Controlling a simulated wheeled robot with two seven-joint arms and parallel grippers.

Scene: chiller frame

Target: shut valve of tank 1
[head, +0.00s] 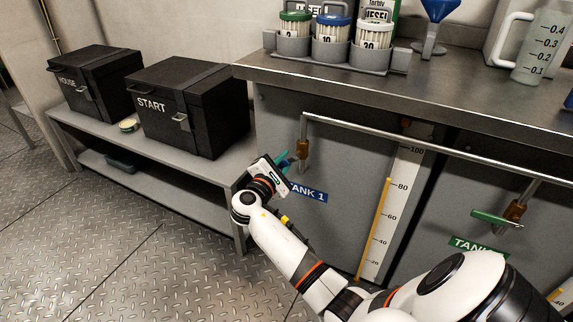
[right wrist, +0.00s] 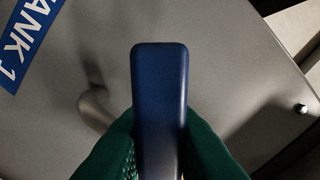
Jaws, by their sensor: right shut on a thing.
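The tank 1 valve (head: 303,150) is a brass body on a pipe in front of the grey tank. The blue "TANK 1" label (head: 308,193) is below it, and part of it shows in the right wrist view (right wrist: 28,35). My right gripper (head: 284,162) is at the valve, with its green fingers shut on the blue valve handle. In the right wrist view the blue handle (right wrist: 160,90) stands between both fingers. In the head view the gripper hides most of the handle, so its exact angle is hard to tell. My left gripper is not in view.
A second valve with a green handle (head: 497,219) is at the right. A level gauge (head: 392,205) stands between the tanks. A low bench (head: 165,150) with black boxes (head: 187,112) is close on the left. The counter (head: 400,85) overhangs above, holding a bottle rack (head: 330,55).

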